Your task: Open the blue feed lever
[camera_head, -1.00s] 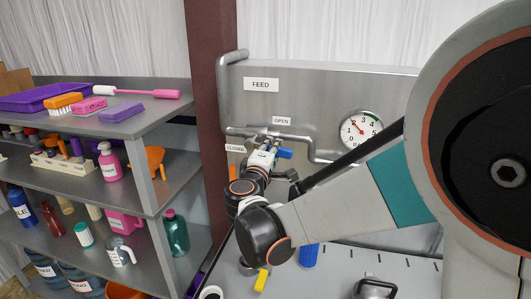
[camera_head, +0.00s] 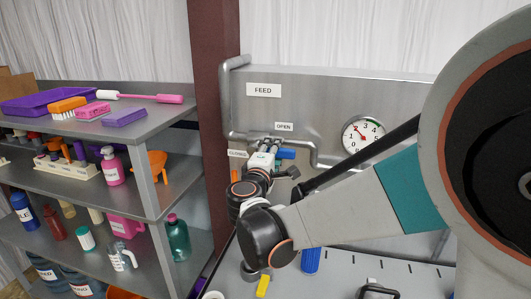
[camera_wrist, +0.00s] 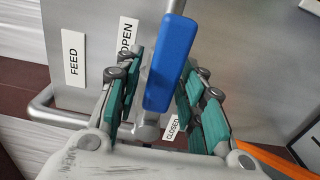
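My gripper (camera_wrist: 163,66) is open, with one teal-padded finger on each side of the handle. A gap shows at the left finger; whether the right finger touches is unclear. The OPEN label (camera_head: 284,127) is above the lever and the CLOSED label (camera_head: 238,153) to its left.
A FEED label (camera_head: 264,90) and a round gauge (camera_head: 363,134) are on the metal panel. Pipes run across the panel near my gripper. A brown post (camera_head: 213,110) and a loaded shelf (camera_head: 150,130) stand at left.

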